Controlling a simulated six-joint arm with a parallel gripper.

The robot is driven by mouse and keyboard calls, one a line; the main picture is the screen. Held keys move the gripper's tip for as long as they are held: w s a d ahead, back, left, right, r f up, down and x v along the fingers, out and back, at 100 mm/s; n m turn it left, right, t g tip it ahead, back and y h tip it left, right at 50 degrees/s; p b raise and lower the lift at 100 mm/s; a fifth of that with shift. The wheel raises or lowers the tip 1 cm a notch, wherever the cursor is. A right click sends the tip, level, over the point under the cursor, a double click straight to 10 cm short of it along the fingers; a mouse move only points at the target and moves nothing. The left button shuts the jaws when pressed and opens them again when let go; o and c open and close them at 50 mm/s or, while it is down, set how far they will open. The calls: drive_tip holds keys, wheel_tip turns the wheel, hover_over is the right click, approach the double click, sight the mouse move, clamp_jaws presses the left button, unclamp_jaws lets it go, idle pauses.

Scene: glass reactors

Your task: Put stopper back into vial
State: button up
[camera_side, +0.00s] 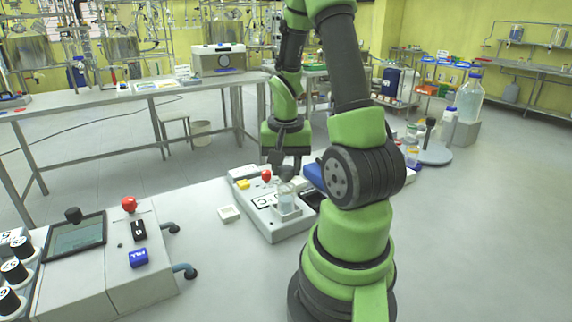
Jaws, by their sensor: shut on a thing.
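My gripper (285,172) hangs pointing down over the white bench device (242,202). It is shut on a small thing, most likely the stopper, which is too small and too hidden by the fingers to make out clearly. A clear glass vial (287,201) stands upright on the front right part of the device, just below my gripper. I cannot tell whether the held thing touches the vial's mouth.
A red knob (266,176) and a yellow block (243,184) sit on the device. A control panel (75,240) with a red knob (129,204) stands further left. Bottles and glassware (450,112) stand at the right.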

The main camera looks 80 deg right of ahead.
drive_tip(key=shift+f, duration=0.2)
drive_tip(key=shift+f, duration=0.35)
drive_tip(key=shift+f, duration=0.5)
idle(0.4)
drive_tip(key=o, duration=1.3)
drive_tip(key=shift+o, duration=0.2)
drive_tip(key=shift+r, duration=0.15)
drive_tip(key=shift+r, duration=3.4)
